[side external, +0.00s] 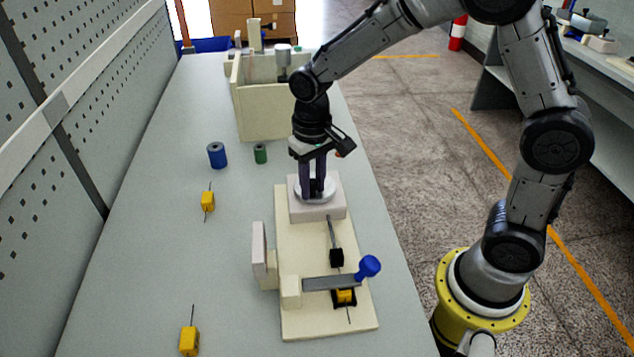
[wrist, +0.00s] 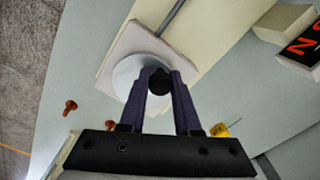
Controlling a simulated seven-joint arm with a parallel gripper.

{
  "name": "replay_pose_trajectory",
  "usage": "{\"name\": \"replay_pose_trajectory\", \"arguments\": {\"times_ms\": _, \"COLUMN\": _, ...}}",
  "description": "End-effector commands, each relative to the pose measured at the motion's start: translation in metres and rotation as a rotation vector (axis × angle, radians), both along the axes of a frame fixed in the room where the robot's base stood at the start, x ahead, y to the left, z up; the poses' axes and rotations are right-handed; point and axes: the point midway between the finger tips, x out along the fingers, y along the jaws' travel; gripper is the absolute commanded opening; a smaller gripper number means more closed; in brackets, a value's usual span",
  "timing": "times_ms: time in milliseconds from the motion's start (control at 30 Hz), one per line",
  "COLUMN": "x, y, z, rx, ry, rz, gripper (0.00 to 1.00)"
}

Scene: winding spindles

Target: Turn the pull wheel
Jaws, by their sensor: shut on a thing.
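The pull wheel is a white disc (side external: 303,196) lying flat on a pale square block (side external: 332,208) at the far end of a cream baseplate (side external: 305,322). In the wrist view the wheel (wrist: 124,78) carries a small black knob (wrist: 160,82). My gripper (side external: 318,190) points straight down over the wheel. Its two dark purple fingers, seen in the wrist view (wrist: 160,90), are shut on the knob. The fingers hide part of the wheel, and the knob is hidden in the side view.
A blue-knobbed lever (side external: 368,266) crosses the baseplate above a yellow block (side external: 345,297). Two yellow blocks with wires (side external: 208,201) (side external: 190,341), a blue cylinder (side external: 217,155) and a green cylinder (side external: 260,154) stand to the left. A cream bin (side external: 265,112) stands behind. The table's left side is mostly clear.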

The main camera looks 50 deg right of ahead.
Motion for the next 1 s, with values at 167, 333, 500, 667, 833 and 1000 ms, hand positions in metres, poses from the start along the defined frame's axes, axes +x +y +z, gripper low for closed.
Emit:
{"name": "replay_pose_trajectory", "arguments": {"times_ms": 167, "x": 0.006, "y": 0.003, "z": 0.002, "rx": 0.001, "ry": -0.004, "rz": -0.168, "gripper": 0.0}}
{"name": "replay_pose_trajectory", "arguments": {"times_ms": 333, "x": 0.011, "y": 0.004, "z": 0.002, "rx": 0.001, "ry": -0.006, "rz": -0.325, "gripper": 0.0}}
{"name": "replay_pose_trajectory", "arguments": {"times_ms": 500, "x": 0.015, "y": 0.005, "z": 0.002, "rx": 0.001, "ry": -0.005, "rz": -0.465, "gripper": 0.0}}
{"name": "replay_pose_trajectory", "arguments": {"times_ms": 667, "x": 0.019, "y": 0.005, "z": 0.002, "rx": 0.002, "ry": -0.005, "rz": -0.569, "gripper": 0.0}}
{"name": "replay_pose_trajectory", "arguments": {"times_ms": 833, "x": 0.021, "y": 0.004, "z": 0.002, "rx": 0.002, "ry": -0.005, "rz": -0.646, "gripper": 0.0}}
{"name": "replay_pose_trajectory", "arguments": {"times_ms": 1000, "x": 0.022, "y": 0.004, "z": 0.002, "rx": 0.002, "ry": -0.005, "rz": -0.688, "gripper": 0.0}}
